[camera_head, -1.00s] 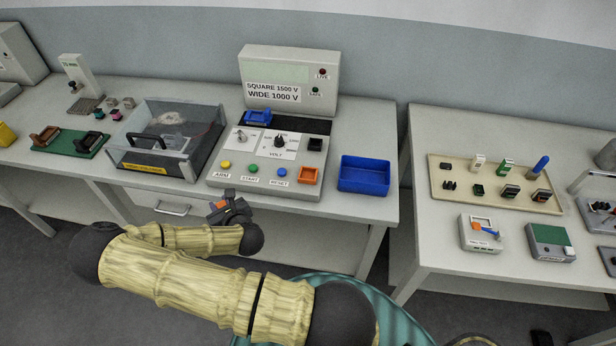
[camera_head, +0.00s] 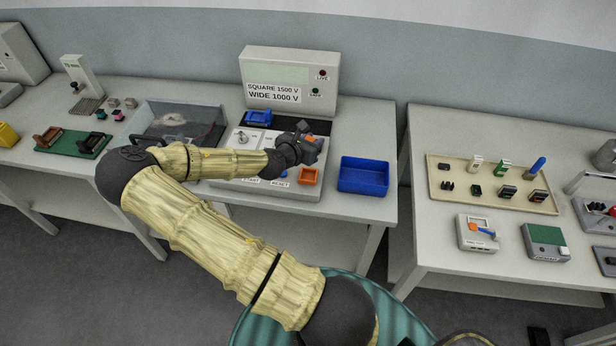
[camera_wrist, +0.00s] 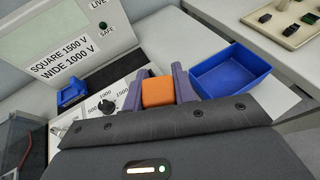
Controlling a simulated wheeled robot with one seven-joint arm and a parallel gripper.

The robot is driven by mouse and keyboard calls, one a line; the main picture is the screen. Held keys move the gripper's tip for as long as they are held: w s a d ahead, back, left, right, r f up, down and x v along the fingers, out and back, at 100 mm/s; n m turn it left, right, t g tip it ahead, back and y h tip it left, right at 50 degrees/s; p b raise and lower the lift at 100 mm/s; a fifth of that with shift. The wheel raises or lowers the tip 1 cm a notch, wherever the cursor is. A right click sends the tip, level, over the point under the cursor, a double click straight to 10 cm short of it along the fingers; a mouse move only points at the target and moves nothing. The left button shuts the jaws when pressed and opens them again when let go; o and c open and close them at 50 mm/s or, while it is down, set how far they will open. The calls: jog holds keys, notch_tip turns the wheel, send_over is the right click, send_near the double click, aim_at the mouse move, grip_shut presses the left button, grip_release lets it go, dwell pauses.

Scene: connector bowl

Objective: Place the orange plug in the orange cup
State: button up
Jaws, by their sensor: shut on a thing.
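My gripper (camera_head: 314,139) is over the right part of the control panel. In the wrist view, its two purple-grey fingers (camera_wrist: 157,89) are shut on an orange plug (camera_wrist: 158,92), which sits between them. In the head view only a bit of orange shows at the gripper's tip. The orange cup (camera_head: 309,176) is a small square open cup at the panel's front right corner, below and in front of the gripper in the head view. It is hidden in the wrist view.
A blue bin (camera_head: 364,175) stands right of the panel, and also shows in the wrist view (camera_wrist: 230,70). A blue cup (camera_head: 258,117) sits at the panel's back. A display box (camera_head: 288,80) stands behind. A clear-walled box (camera_head: 180,122) is at left. A gap separates the right table (camera_head: 440,250).

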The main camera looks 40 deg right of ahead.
jog(key=shift+f+p, duration=0.6)
jog(key=shift+f, duration=2.55)
jog(key=shift+f, duration=0.1)
jog(key=shift+f+p, duration=0.45)
jog(key=shift+f, duration=1.35)
jog(key=shift+f, duration=0.15)
jog(key=o, duration=1)
